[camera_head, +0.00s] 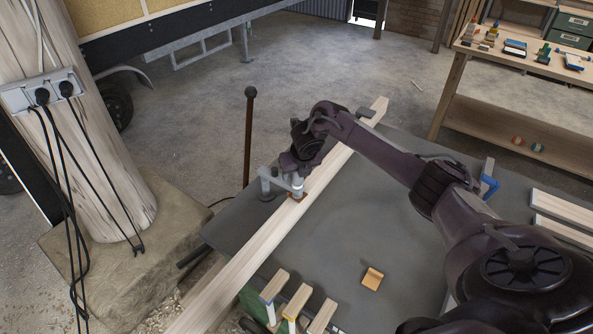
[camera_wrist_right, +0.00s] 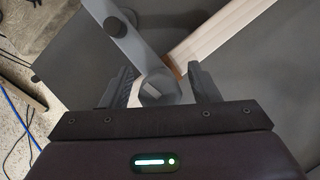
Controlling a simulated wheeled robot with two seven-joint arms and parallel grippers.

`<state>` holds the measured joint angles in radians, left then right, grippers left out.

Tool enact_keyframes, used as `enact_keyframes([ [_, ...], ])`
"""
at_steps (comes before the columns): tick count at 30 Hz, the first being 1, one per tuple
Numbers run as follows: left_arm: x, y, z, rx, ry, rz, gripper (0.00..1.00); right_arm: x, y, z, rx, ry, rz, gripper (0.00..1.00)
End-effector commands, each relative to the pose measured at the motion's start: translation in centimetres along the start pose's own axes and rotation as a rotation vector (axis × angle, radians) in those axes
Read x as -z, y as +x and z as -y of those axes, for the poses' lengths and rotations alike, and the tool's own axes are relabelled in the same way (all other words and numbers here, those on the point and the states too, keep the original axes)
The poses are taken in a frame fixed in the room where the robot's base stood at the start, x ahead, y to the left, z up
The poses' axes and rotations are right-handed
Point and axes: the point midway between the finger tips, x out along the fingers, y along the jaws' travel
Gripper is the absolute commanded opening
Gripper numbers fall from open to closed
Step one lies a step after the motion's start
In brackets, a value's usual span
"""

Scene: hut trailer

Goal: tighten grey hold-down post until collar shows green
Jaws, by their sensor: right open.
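The grey hold-down post (camera_head: 297,186) stands at the long pale board on the dark bench top, with a grey arm reaching left from it. An orange-brown collar (camera_head: 297,196) shows at its foot; I see no green there. My right gripper (camera_head: 291,174) is at the top of the post. In the right wrist view, the fingers of my right gripper (camera_wrist_right: 163,82) are apart, with the post's rounded grey head (camera_wrist_right: 157,88) between them and gaps visible on both sides. A brown piece (camera_wrist_right: 177,71) shows behind the head. My left gripper is in neither view.
The pale board (camera_head: 255,247) runs diagonally across the bench top (camera_head: 350,225). Wooden-handled tools (camera_head: 295,302) stand at the near edge, and a small wooden block (camera_head: 372,279) lies on the bench. A thin dark rod with a knob (camera_head: 250,135) rises behind the bench.

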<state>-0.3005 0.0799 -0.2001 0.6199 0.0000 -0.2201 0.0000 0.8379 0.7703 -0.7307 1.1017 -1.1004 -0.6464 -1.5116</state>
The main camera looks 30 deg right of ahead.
Motion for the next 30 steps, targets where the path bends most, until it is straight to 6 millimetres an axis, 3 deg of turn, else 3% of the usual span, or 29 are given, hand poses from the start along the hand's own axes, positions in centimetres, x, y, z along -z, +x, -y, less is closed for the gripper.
enact_keyframes([
  [2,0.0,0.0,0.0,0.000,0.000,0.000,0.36,0.0,0.0,0.0,0.000,0.000,0.000,0.55],
  [12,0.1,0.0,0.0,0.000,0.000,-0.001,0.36,0.0,-0.1,0.0,0.000,0.001,0.001,0.12],
  [22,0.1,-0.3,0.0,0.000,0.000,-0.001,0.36,-0.1,-0.2,0.0,0.017,0.040,0.001,0.11],
  [30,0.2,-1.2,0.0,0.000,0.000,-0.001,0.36,-0.2,-0.3,0.1,0.080,0.195,0.002,0.11],
])
